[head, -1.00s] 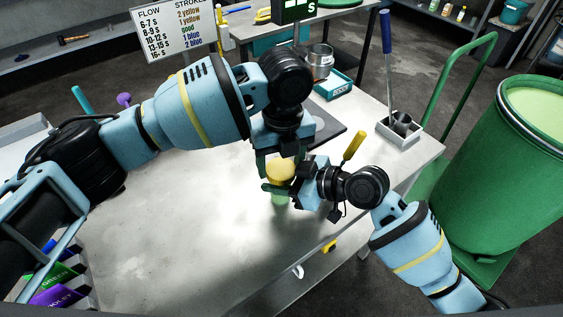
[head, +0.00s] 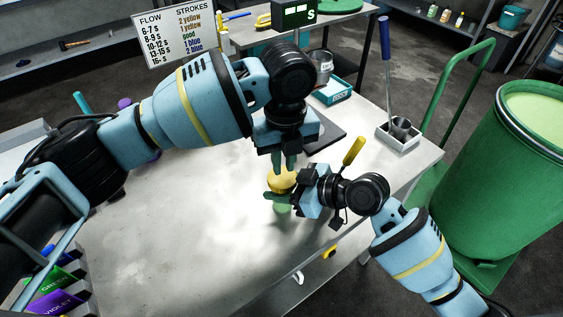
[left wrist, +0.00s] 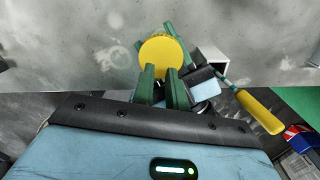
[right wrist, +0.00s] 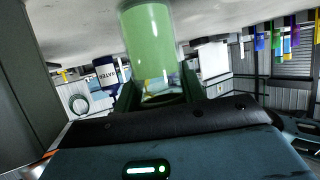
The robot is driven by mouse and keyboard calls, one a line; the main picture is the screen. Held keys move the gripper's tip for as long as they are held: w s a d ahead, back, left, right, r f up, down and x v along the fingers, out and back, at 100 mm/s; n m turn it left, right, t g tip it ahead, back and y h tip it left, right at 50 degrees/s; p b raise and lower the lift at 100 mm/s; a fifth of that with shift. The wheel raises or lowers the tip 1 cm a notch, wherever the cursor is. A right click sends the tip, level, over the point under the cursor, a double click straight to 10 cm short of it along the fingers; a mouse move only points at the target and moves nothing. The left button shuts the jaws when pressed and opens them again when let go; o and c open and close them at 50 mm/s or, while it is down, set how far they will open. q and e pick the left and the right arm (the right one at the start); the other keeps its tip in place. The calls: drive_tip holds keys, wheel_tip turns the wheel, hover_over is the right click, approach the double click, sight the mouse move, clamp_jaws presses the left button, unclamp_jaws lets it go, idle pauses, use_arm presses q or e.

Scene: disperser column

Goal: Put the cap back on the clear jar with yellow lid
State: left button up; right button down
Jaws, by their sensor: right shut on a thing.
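The yellow lid (head: 281,181) sits over the mouth of the clear jar (head: 282,208), which shows green contents. I cannot tell how tightly it is seated. My right gripper (head: 272,196) is shut on the jar from the side and holds it upright. The jar also fills the upper middle of the right wrist view (right wrist: 148,45). My left gripper (head: 283,164) points down just above and behind the lid. Its fingers are slightly apart and empty. In the left wrist view the round lid (left wrist: 161,58) lies beyond the left fingertips (left wrist: 159,72).
A grey tray (head: 398,137) with a metal cup and blue-handled tool stands at the table's right. A yellow-handled tool (head: 353,151) shows behind my right gripper. A dark plate (head: 322,136) lies behind. The green drum (head: 490,190) stands right. The table's left middle is clear.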

use_arm(q)
drive_tip(key=shift+a+r, duration=0.1)
drive_tip(key=shift+r, duration=1.5)
use_arm(e)
drive_tip(key=shift+a+r, duration=0.1)
drive_tip(key=shift+r, duration=0.2)
use_arm(q)
drive_tip(key=shift+o, duration=0.3)
